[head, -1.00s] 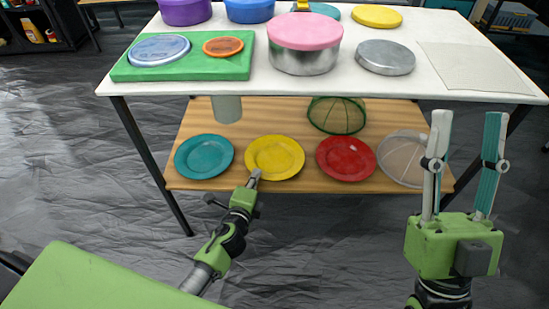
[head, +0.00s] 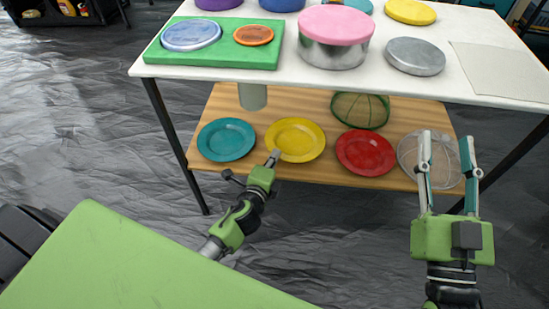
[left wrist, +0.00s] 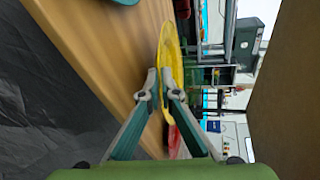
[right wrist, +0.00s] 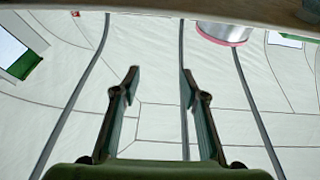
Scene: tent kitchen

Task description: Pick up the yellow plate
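The yellow plate (head: 296,138) is on the lower wooden shelf, between the teal plate (head: 226,139) and the red plate (head: 366,152). My left gripper (head: 274,157) is at its near rim. In the left wrist view the yellow plate (left wrist: 170,45) shows nearly edge-on, and the left fingers (left wrist: 160,75) are close together with its rim between them. I cannot tell clearly whether the plate is off the shelf. My right gripper (head: 447,150) is open and empty, in front of the table on the right; the right wrist view shows its fingers (right wrist: 158,72) apart.
The white tabletop (head: 300,72) overhangs the lower shelf (head: 290,100). A mesh strainer (head: 430,160), a green mesh cover (head: 361,110) and a grey-green cylinder (head: 252,97) are also on the shelf. A pink-lidded pot (head: 334,35) and a green board (head: 212,55) stand on top.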

